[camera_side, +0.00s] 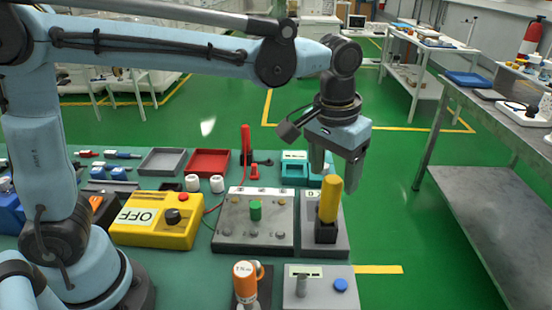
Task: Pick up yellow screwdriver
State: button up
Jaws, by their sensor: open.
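The yellow screwdriver (331,199) stands upright near the right edge of the green table, its thick yellow handle on top. Its lower part is hidden inside a black holder (326,233) on a grey block. My gripper (334,178) points down with its two fingers apart. It appears just above and around the top of the yellow handle in this view, and one finger shows to the left and one to the right. I cannot tell from this one view whether the fingers are in front of, behind or level with the handle. Nothing is seen held between them.
A grey panel (233,232) with a green knob stands left of the holder, with a red upright screwdriver (246,146) behind it. A yellow OFF box (160,232) is further left. Teal box (293,171) behind.

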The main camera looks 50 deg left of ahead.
aim_at(333, 179)
jog(key=shift+w+f, duration=0.2)
jog(key=shift+f, duration=2.15)
jog(key=c, duration=1.1)
jog(key=shift+r, duration=0.15)
